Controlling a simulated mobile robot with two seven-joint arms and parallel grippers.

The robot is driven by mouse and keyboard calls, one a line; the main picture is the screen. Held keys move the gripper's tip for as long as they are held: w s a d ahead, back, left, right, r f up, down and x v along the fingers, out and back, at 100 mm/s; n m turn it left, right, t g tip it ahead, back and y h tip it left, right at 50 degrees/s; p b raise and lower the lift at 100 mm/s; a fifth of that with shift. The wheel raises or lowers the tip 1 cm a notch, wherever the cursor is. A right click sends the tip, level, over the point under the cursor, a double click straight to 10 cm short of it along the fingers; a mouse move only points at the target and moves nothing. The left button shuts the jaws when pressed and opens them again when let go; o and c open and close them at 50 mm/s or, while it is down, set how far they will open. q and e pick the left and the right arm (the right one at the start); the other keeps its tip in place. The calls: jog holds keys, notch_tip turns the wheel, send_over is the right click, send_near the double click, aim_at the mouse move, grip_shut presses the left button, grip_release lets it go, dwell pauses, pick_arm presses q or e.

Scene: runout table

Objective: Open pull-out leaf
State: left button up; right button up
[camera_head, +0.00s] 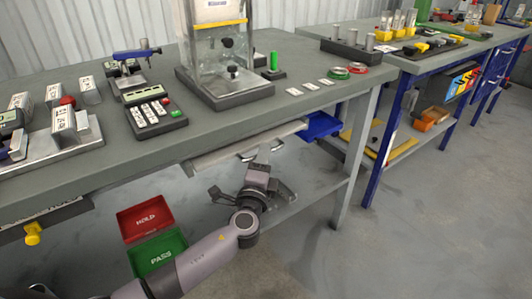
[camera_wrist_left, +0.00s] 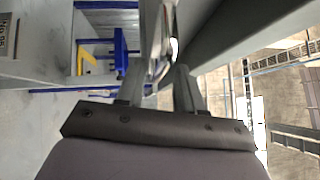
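The pull-out leaf (camera_head: 215,157) is a pale flat board under the grey workbench top (camera_head: 225,124). Its front edge shows just below the bench edge, with a light metal handle (camera_head: 246,156) on it. My left gripper (camera_head: 262,160) is at this handle, reaching up from below and in front. In the left wrist view two fingers (camera_wrist_left: 158,85) stand apart, with a bright metal piece (camera_wrist_left: 157,45), apparently the handle, between or just beyond them. Contact cannot be made out. My right gripper is in neither view.
Red HOLD (camera_head: 146,218) and green PASS (camera_head: 158,252) trays lie low at the left. A blue bin (camera_head: 320,126) hangs right of the leaf. A bench leg (camera_head: 356,160) and lower shelf (camera_head: 305,197) are nearby. Floor at the right is clear.

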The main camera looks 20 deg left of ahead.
pick_arm(q)
jog(key=shift+w+a+r, duration=0.1)
jog(key=shift+w+r, duration=0.05)
jog(key=shift+w, duration=1.05)
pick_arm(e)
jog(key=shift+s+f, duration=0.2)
pick_arm(q)
jog(key=shift+c, duration=0.4)
grip_shut()
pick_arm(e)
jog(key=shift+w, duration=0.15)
pick_arm(q)
jog(key=shift+s, duration=0.1)
